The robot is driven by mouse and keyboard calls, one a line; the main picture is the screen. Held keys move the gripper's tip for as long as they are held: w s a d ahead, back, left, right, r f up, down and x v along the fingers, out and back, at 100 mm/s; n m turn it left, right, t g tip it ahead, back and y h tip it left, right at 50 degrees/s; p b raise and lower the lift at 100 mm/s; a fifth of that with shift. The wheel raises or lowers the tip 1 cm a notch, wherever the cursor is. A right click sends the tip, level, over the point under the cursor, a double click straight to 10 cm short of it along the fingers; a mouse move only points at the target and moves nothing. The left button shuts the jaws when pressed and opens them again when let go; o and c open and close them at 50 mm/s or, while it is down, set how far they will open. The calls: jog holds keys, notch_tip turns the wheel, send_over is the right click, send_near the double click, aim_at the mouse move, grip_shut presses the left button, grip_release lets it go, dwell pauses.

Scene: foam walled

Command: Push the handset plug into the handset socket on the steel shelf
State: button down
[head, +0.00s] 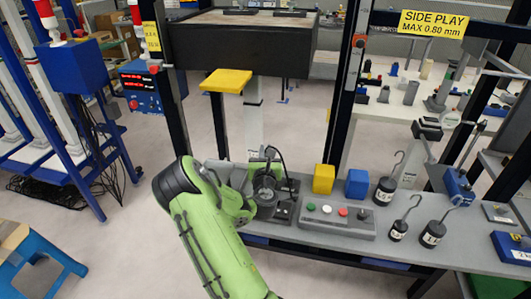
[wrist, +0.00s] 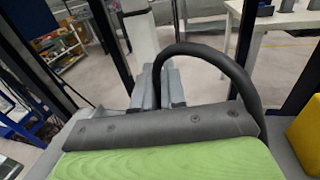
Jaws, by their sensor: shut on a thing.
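My green arm reaches to the left end of the grey steel shelf (head: 405,225). My gripper (head: 266,160) is there, low over the shelf; in the wrist view its grey fingers (wrist: 166,82) are close together. They are shut on the handset plug, whose body is mostly hidden by the fingers and gripper body. A black cable (wrist: 228,62) arches from the fingers over to the right; it also shows in the head view (head: 282,160). A dark block with small round fittings (head: 283,210) stands beside the gripper. I cannot make out the handset socket.
A yellow block (head: 323,179) and a blue block (head: 357,184) stand right of the gripper. A grey button box (head: 336,219) is in front of them. Several hooked weights (head: 384,190) stand farther right. Dark uprights and a black overhead box (head: 243,42) frame the shelf.

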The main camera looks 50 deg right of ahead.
jog(key=shift+f+b, duration=0.55)
jog(key=shift+f, duration=0.15)
jog(key=c, duration=1.1)
grip_release()
